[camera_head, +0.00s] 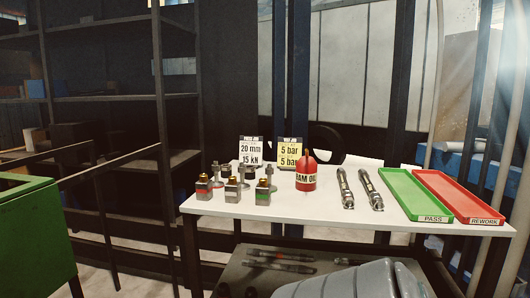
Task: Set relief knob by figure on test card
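Two printed cards stand at the back of the white table. The white card (251,151) reads 20 mm and 15 kN. The yellow card (290,154) shows 5 bar on two lines; its lowest part is partly hidden by the red bottle. I cannot make out which card is the test card from its small heading. No relief knob can be made out in this view. Neither of my grippers is in view.
The white table (330,208) holds several small fittings and blocks (232,188), a red oil bottle (306,175), two hose pieces (368,188), a green PASS tray (432,218) and a red REWORK tray (486,220). A green cabinet (35,240) stands left.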

